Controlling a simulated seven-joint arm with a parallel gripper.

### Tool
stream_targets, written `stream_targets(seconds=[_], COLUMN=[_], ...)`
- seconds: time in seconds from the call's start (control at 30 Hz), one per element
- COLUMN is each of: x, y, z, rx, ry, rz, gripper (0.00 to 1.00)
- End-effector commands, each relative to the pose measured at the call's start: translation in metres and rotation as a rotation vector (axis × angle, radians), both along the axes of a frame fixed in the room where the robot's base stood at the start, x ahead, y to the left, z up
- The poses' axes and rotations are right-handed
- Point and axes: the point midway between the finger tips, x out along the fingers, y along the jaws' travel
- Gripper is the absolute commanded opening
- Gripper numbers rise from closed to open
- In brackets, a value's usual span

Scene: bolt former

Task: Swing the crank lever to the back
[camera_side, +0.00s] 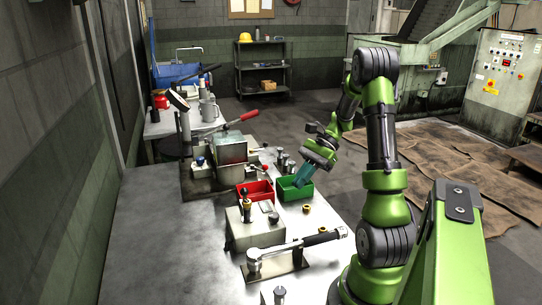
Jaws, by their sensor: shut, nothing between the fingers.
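The crank lever (292,247) lies on the metal bench in front of the work area. Its round pivot post (254,258) stands on a dark base plate at the left. The metal arm reaches right and slightly back to a black grip near the bench's right edge. My gripper (301,183) points down at the green bin (284,193), well behind the lever and apart from it. Its teal fingers are together and hold nothing visible. The fingertips overlap the bin in this view; I cannot tell whether they are inside it.
A grey box fixture (258,232) with an upright black-knobbed lever stands just behind the crank. A red bin (262,188) sits left of the green one. A larger machine (232,150) with red-handled levers stands farther back. The bench's left side is clear.

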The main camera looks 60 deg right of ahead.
Motion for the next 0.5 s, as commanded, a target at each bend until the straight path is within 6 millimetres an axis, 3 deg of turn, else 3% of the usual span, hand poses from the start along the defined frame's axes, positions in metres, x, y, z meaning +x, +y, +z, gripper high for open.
stream_targets(seconds=[0.1,0.2,0.33,0.5], x=[-0.001,0.007,0.018,0.022], y=[-0.029,-0.04,-0.044,-0.042], z=[-0.003,0.008,0.029,0.037], rx=[0.191,0.296,0.362,0.401], ry=[-0.014,-0.048,-0.09,-0.105], rz=[-0.153,-0.214,-0.239,-0.249], gripper=[0.0,0.0,0.0,0.0])
